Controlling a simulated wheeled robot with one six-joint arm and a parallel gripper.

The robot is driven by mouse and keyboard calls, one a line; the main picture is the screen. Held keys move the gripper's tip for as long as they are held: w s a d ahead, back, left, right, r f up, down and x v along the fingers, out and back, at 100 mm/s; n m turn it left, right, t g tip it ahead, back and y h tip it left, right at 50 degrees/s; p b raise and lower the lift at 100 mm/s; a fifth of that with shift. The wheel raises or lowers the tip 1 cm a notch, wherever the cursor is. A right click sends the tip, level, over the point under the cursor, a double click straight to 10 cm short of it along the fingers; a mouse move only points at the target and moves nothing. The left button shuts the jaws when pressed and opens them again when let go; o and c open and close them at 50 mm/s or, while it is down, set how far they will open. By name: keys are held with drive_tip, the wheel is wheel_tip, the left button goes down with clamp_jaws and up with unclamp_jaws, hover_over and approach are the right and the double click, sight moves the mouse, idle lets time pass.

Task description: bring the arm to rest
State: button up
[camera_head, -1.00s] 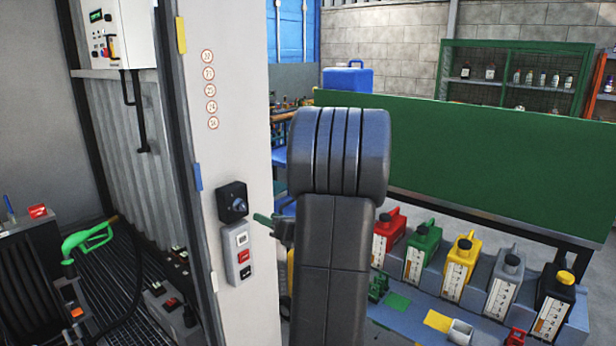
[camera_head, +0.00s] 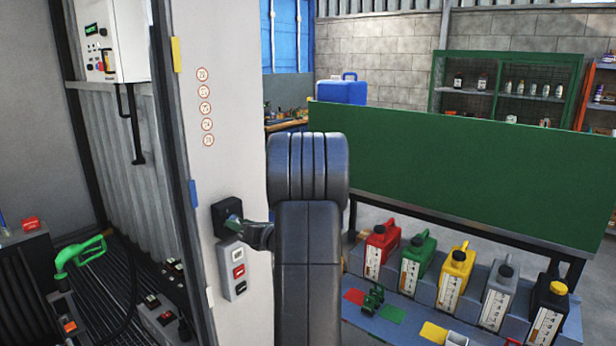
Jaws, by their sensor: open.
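My arm (camera_head: 308,240) stands upright in the middle of the head view, its rounded black joint at the top. My gripper (camera_head: 243,224) shows only in part at the left edge of the arm, beside the black rotary switch (camera_head: 227,215) on the white post. It is open, and I see nothing held in it. Its tip overlaps the switch in the picture; I cannot tell whether they touch. The rest of the gripper is hidden behind my arm.
Below the switch is a button box (camera_head: 233,270). A green fuel nozzle (camera_head: 80,255) lies at the left. A white control cabinet (camera_head: 112,42) hangs at the upper left.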

drive_tip(key=shift+d, duration=0.1)
drive_tip(key=s+d+n+b, duration=0.7)
drive_tip(key=d+n+b, duration=0.1)
drive_tip(key=n+b, duration=0.2)
drive_tip(key=shift+s+n+t, duration=0.2)
drive_tip(key=shift+n+t, duration=0.1)
drive_tip(key=shift+n, duration=0.6)
idle(1.6)
drive_tip(key=shift+f, duration=0.1)
